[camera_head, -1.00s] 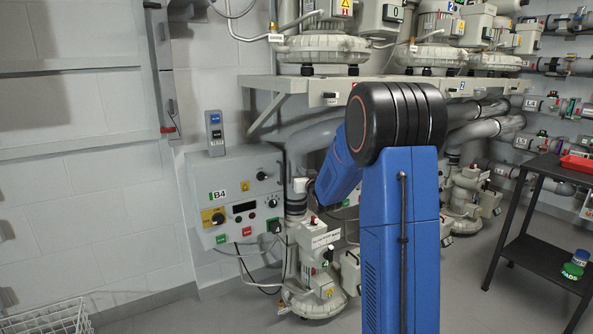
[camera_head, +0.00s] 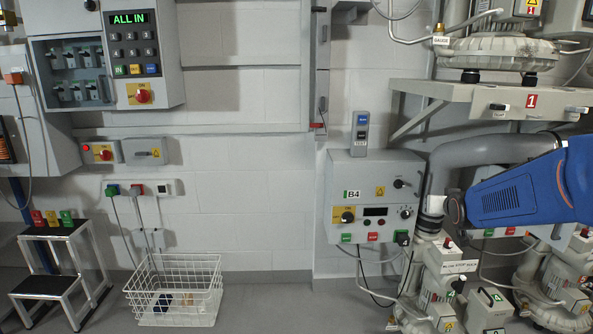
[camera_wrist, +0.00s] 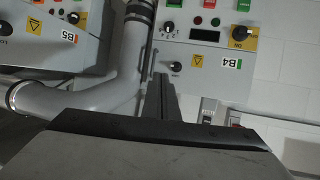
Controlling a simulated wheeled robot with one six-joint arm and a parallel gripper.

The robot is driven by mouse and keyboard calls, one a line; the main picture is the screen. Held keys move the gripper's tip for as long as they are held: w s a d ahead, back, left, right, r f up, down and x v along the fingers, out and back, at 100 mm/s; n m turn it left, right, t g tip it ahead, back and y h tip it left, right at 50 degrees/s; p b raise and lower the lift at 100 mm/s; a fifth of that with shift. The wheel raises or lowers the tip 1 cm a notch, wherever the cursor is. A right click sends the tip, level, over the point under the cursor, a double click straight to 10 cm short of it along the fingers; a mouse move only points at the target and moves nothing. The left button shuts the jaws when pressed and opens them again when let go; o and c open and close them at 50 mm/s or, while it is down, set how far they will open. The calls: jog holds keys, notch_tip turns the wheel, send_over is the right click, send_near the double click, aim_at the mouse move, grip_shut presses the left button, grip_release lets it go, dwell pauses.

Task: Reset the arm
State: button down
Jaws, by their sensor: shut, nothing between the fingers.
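My gripper (camera_wrist: 163,88) shows in the wrist view as narrow dark fingers, shut with nothing between them. They point toward the B4 control panel (camera_wrist: 215,50), which appears upside down there, and a grey pipe (camera_wrist: 130,60) runs beside them. In the head view my blue arm (camera_head: 520,190) reaches in from the right edge, in front of the blower pipework and to the right of the B4 panel (camera_head: 372,200). The fingers cannot be made out in the head view.
Blowers (camera_head: 500,55) stand on a shelf (camera_head: 480,92) at the upper right, with more machines (camera_head: 450,295) below. A white wire basket (camera_head: 175,290) and a small step stand (camera_head: 65,265) are on the floor at left. A keypad cabinet (camera_head: 135,50) hangs upper left.

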jog(key=s+a+f+g+y, duration=0.1)
jog(key=s+a, duration=0.3)
jog(key=s, duration=0.9)
jog(key=s+a+f+n+g+y, duration=0.1)
jog(key=s+a+f+g, duration=0.3)
jog(key=s, duration=1)
jog(key=s+a+f+n+g, duration=0.1)
jog(key=s+a+f+g, duration=0.2)
jog(key=s, duration=1)
jog(key=a, duration=0.3)
jog(key=shift+s+a+f+y, duration=0.15)
jog(key=shift+s+a+y, duration=0.1)
jog(key=shift+y, duration=0.15)
